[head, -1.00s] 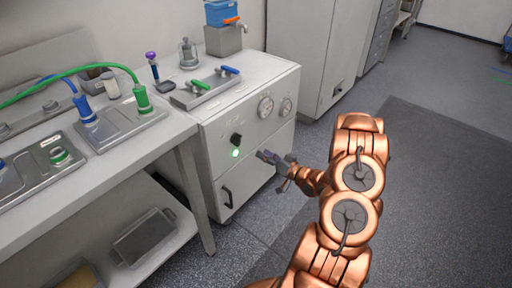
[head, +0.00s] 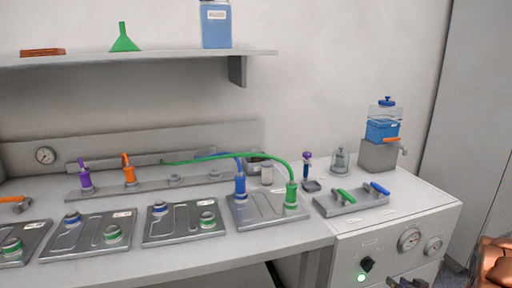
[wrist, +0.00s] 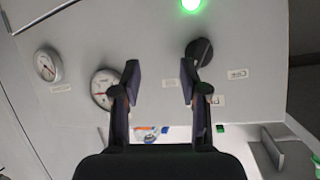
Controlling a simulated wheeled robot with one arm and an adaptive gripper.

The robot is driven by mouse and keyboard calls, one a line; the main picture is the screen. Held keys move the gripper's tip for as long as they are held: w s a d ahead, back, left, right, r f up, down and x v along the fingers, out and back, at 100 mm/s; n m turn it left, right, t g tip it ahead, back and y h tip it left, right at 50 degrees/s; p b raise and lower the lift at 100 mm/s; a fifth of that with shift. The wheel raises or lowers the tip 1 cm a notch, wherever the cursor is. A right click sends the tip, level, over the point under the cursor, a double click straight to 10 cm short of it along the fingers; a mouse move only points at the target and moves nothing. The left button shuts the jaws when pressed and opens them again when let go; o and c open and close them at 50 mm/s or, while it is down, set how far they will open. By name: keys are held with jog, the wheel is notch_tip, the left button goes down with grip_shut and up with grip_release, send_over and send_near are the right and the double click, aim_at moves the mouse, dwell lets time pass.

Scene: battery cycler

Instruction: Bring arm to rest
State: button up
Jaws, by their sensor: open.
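My gripper (wrist: 161,75) is open and empty in the wrist view, with its two dark fingers apart. It faces the grey front panel of the cabinet (head: 400,232). The black knob (wrist: 200,50) is just beyond the right finger, and the lit green lamp (wrist: 190,5) is at the top edge. I cannot tell the exact gap to the panel. In the head view my gripper (head: 405,284) shows only partly at the bottom edge, to the right of the knob (head: 367,264) and green lamp (head: 361,277). Most of my arm is out of view there.
Two gauges (head: 410,239) (head: 433,246) sit on the cabinet front. On its top are a valve block (head: 350,201) with green and blue handles and a blue-filled container (head: 382,130). The bench (head: 200,252) at left holds several metal plates and a green hose (head: 262,157).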

jog(key=s+a+r+g+h, duration=0.2)
jog(key=s+a+r+g, duration=0.25)
jog(key=r, duration=0.25)
jog(key=s+a+r+g+h, duration=0.3)
jog(key=s+r, duration=0.2)
jog(key=r, duration=0.1)
jog(key=s+a+r+n+g+y, duration=0.1)
jog(key=s+a+r+g+y, duration=0.2)
jog(key=s+a, duration=1.1)
jog(key=s+a+r+n+g+y, duration=0.15)
jog(key=s+a+r+g, duration=0.3)
jog(key=s+a, duration=1)
notch_tip(320, 180, up, 12)
jog(key=s+d+p, duration=0.1)
jog(key=d+p, duration=0.1)
jog(key=p, duration=1)
jog(key=shift+d+r+m+t, duration=0.2)
jog(key=shift+d+m+t, duration=0.1)
jog(key=shift+m, duration=0.15)
